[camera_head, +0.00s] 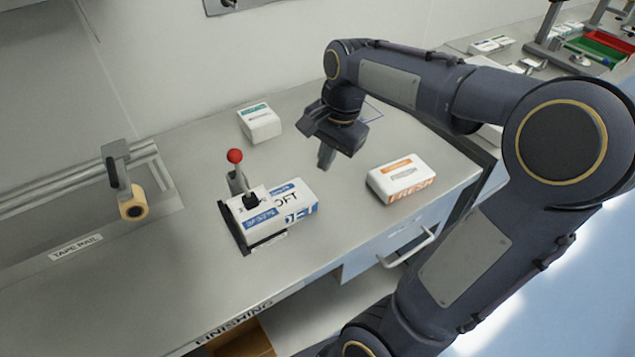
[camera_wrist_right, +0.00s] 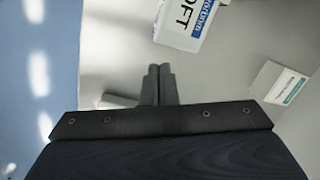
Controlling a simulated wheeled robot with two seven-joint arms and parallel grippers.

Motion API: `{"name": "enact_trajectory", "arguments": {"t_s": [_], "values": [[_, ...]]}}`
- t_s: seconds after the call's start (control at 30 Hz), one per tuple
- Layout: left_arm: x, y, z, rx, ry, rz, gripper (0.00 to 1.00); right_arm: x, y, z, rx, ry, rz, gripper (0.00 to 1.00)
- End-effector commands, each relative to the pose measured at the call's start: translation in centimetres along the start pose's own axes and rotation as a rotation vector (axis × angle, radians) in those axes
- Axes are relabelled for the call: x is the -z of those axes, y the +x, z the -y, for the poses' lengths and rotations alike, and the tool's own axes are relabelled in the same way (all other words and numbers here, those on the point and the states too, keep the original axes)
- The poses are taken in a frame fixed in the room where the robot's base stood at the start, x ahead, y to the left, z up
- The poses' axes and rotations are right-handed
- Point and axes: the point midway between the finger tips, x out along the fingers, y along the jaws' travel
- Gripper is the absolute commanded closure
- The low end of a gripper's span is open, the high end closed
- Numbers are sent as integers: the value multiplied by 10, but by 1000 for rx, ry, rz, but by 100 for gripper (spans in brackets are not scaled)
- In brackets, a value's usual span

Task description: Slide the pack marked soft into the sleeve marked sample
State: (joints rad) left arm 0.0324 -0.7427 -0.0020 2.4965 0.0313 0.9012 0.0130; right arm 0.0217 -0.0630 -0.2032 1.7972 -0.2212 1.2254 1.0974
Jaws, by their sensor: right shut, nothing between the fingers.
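The pack marked soft (camera_head: 302,197) is white with blue print; only "OFT" reads clearly. It lies on the bench with its left end at a dark holder (camera_head: 240,236) with a red-knobbed lever (camera_head: 235,157). A white piece with a blue label (camera_head: 262,219) sits in the holder; I cannot read it as sample, nor tell how far the pack is inside it. My right gripper (camera_head: 326,157) is shut and empty, pointing down above the bench, behind and right of the soft pack. The wrist view shows its closed fingers (camera_wrist_right: 160,85) apart from the soft pack (camera_wrist_right: 186,22).
An orange-labelled white pack marked fresh (camera_head: 403,180) lies to the right, near the front edge. A teal-labelled white pack (camera_head: 259,123) lies at the back. A tape roll stand (camera_head: 130,206) and tape rail (camera_head: 76,247) are at left. Bare bench lies between the packs.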

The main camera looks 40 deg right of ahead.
Motion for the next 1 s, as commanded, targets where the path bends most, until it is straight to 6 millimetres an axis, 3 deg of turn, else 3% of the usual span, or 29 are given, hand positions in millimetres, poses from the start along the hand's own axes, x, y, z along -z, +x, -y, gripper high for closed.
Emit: {"name": "enact_trajectory", "arguments": {"t_s": [0.1, 0.3, 0.47, 0.9, 1.0], "values": [[-2, 4, 2, 0, 0, 0, 64, 32, 12, 16, -89, 210, -48, 100], [-3, 6, 2, 0, 0, 0, 64, 55, 18, 25, -147, 381, -101, 100], [-3, 6, 3, 0, 0, 0, 64, 57, 32, 22, -153, 394, -104, 100], [-3, 6, 3, 0, 0, 0, 64, 62, 120, 7, -152, 392, -102, 100], [-1, 1, 1, 0, 0, 0, 64, 44, 116, 17, -147, 384, -102, 100]]}}
